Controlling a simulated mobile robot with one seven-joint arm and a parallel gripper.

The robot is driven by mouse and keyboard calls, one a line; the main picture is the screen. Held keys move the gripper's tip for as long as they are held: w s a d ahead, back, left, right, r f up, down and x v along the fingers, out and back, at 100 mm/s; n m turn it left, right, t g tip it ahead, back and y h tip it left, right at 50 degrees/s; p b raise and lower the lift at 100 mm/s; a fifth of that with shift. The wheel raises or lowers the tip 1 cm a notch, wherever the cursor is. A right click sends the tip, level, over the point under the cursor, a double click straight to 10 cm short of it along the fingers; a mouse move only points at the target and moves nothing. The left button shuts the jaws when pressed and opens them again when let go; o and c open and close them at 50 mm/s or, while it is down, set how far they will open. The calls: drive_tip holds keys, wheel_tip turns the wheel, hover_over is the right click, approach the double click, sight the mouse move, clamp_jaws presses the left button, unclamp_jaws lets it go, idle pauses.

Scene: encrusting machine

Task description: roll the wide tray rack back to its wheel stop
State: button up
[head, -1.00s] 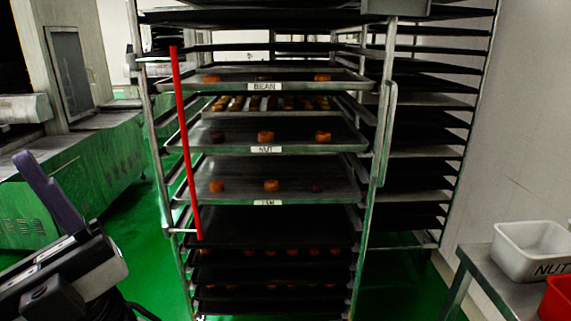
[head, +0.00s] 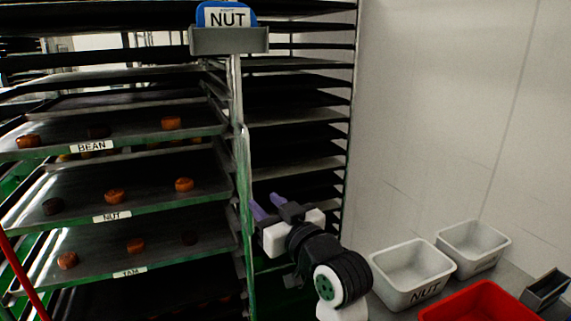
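The wide tray rack, with its grey upright post (head: 238,100), fills the left of the head view. Its labelled trays BEAN (head: 130,133), NUT (head: 150,200) and JAM (head: 165,257) carry small brown and orange pieces. A vertical handle bar (head: 244,185) runs down its right front side. My gripper (head: 267,203) is just right of this bar in the picture, its two purple fingers apart with nothing seen between them. I cannot tell whether it touches the bar. The rack's wheels and the wheel stop are out of view.
A card holder with a blue NUT card (head: 228,18) tops the post. Another rack (head: 300,115) of dark trays stands behind. A table at lower right holds a NUT bin (head: 412,272), another white bin (head: 473,245) and a red bin (head: 482,304). A red bar (head: 20,275) shows at left.

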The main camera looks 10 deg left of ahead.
sight(250, 183)
drive_tip(key=p+x, duration=0.1)
drive_tip(key=x, duration=0.3)
drive_tip(key=w+d+f+p+x, duration=0.1)
drive_tip(key=x, duration=0.3)
drive_tip(key=p+x, duration=0.1)
drive_tip(key=x, duration=0.4)
drive_tip(key=shift+w+d+f+p, duration=0.15)
drive_tip(key=shift+d+f+p, duration=0.05)
drive_tip(key=shift+f+p, duration=0.1)
clamp_jaws()
